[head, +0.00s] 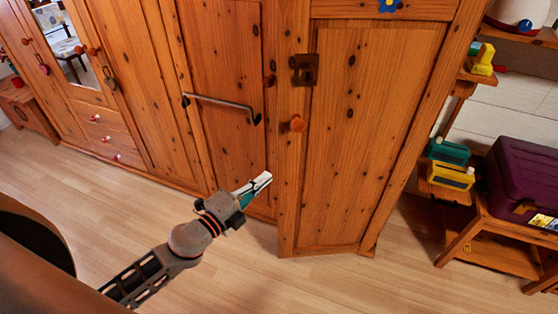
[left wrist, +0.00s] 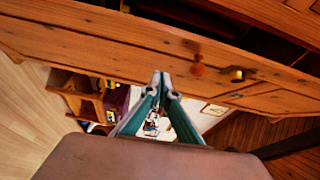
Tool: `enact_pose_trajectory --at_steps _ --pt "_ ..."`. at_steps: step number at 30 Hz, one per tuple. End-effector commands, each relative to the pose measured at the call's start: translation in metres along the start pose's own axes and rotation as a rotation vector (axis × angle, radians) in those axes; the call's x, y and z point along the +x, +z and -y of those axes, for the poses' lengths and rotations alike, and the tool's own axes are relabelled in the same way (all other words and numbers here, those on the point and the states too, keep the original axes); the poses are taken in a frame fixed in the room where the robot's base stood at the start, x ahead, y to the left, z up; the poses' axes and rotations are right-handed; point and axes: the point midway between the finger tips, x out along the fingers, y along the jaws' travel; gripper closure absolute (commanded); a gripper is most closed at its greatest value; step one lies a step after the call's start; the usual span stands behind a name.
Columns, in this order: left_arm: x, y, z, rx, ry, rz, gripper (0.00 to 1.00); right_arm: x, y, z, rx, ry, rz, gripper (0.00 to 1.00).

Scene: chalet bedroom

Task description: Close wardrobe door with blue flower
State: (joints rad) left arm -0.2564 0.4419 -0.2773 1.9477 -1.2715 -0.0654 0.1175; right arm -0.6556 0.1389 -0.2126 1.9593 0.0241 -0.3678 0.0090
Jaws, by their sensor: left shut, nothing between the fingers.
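The wardrobe door with the blue flower (head: 370,150) is at centre right in the head view. Its blue flower (head: 388,5) is cut by the top edge. In the left wrist view the fingers (left wrist: 165,82) are together, below a wooden panel with a knob (left wrist: 197,68).
A neighbouring door with a metal bar handle (head: 220,103) is left of the flower door. At right, a wooden stand holds a purple case (head: 520,185), beside green and yellow toys (head: 450,165). The light wooden floor (head: 320,285) in front is clear.

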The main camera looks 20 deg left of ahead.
Motion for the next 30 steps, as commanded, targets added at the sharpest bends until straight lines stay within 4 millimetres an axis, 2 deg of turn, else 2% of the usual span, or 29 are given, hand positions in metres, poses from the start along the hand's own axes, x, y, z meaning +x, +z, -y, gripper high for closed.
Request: enact_pose_trajectory --at_steps 8,15,23,30 --pt "0.017 0.0 0.009 0.052 -0.011 -0.014 1.0 0.0 -0.011 -0.003 -0.003 0.003 -0.012 0.6" --pt "0.058 0.0 0.01 0.052 -0.012 -0.013 1.0 -0.005 -0.023 -0.005 -0.003 0.005 -0.019 0.6" --pt "0.108 -0.002 0.009 0.051 -0.011 -0.014 1.0 -0.008 -0.024 -0.005 -0.002 0.004 -0.017 0.6" --pt "0.127 0.021 0.007 0.051 -0.01 -0.014 1.0 -0.003 -0.013 -0.004 -0.003 0.003 -0.011 0.6"
